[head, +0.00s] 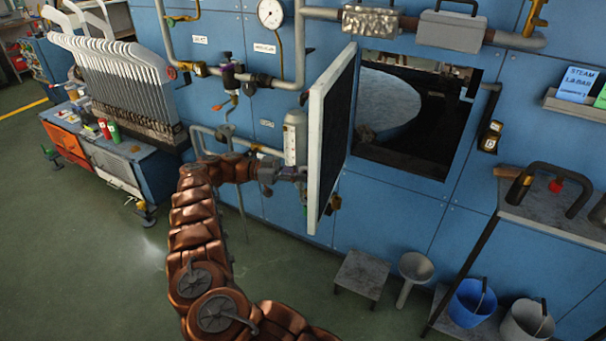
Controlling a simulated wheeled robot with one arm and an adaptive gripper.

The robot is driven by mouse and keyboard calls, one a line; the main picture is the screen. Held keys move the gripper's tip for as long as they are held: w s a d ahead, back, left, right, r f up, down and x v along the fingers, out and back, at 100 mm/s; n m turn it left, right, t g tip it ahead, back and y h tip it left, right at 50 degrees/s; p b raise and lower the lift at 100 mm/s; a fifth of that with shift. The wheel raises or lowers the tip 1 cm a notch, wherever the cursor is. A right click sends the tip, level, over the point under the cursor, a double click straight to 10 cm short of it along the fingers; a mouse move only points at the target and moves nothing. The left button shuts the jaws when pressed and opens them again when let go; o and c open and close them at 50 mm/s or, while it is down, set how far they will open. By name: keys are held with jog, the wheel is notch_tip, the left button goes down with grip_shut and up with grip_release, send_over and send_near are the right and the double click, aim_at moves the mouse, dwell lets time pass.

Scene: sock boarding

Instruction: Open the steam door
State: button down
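The steam door (336,130) has a pale frame and a dark panel. It stands swung out from the blue machine wall, to the left of a square opening (405,160). The opening shows a dark interior with a pale rounded shape inside. My copper arm rises from the bottom, and my gripper (287,173) is at the left side of the door, at about mid-height. It is small and partly lost among pipes and fittings, so I cannot tell whether it touches the door or whether its fingers are open or shut.
Pipes, a round gauge (270,13) and valves line the wall around the door. A rack of pale boards (125,85) stands at left. A small stool (362,275), a blue bucket (471,302) and a side table (550,208) are at right. Green floor is clear at left.

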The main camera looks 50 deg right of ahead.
jog(key=shift+d+r, duration=0.15)
jog(key=shift+r, duration=0.05)
jog(key=c, duration=1.3)
grip_release()
jog(key=shift+f, duration=0.1)
jog(key=shift+o, duration=0.8)
notch_tip(320, 180, up, 8)
jog(key=shift+f, duration=0.1)
jog(key=shift+w+r, duration=0.1)
jog(key=shift+r, duration=0.95)
